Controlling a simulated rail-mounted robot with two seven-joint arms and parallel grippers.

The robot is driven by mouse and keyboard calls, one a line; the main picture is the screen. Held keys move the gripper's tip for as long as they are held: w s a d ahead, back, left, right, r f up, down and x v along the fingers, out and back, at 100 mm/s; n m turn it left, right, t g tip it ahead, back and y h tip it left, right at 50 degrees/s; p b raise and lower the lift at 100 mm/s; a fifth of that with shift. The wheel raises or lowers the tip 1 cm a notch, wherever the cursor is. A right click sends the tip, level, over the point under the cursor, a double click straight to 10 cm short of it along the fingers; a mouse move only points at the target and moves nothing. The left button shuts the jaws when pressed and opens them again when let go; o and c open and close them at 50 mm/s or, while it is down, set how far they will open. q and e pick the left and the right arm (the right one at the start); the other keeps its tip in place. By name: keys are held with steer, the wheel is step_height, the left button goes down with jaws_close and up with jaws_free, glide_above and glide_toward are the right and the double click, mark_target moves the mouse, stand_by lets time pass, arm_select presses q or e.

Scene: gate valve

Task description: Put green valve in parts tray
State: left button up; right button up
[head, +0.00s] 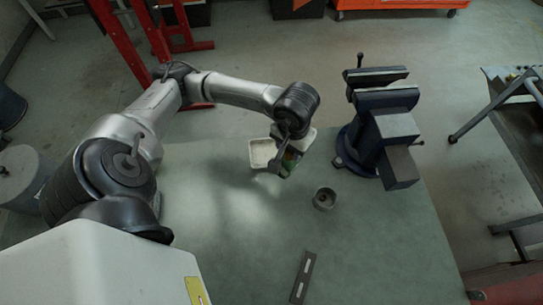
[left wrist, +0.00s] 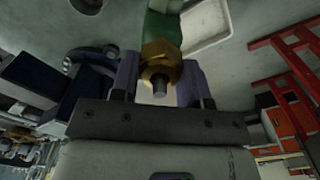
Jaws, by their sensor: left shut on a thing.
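The green valve (left wrist: 163,28) has a green body and a brass hex part with a grey stem. My left gripper (left wrist: 157,78) is shut on it, with one finger on each side of the brass part. In the head view the valve (head: 291,158) shows only partly under my left gripper (head: 284,157). The white parts tray (head: 258,151) lies on the green table, partly hidden behind the gripper. Its rim also shows beside the valve in the left wrist view (left wrist: 208,25). I cannot tell the valve's height above the tray. My right gripper is not in view.
A dark blue vise (head: 375,130) stands at the table's right back edge. A slotted flat bar (head: 303,276) lies near the front. The table between them is clear.

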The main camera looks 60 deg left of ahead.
arm_select(q)
steer(key=shift+s+a+f, duration=0.1)
steer(key=shift+a+f, duration=0.15)
steer(key=shift+f, duration=0.1)
steer(key=a+f, duration=1)
steer(key=a, duration=0.1)
steer(key=shift+w+a+f, duration=0.15)
steer(key=shift+w+f, duration=0.2)
steer(key=shift+f, duration=0.05)
steer(key=shift+f+b, duration=0.15)
steer(key=shift+b, duration=0.15)
steer(key=o, duration=1)
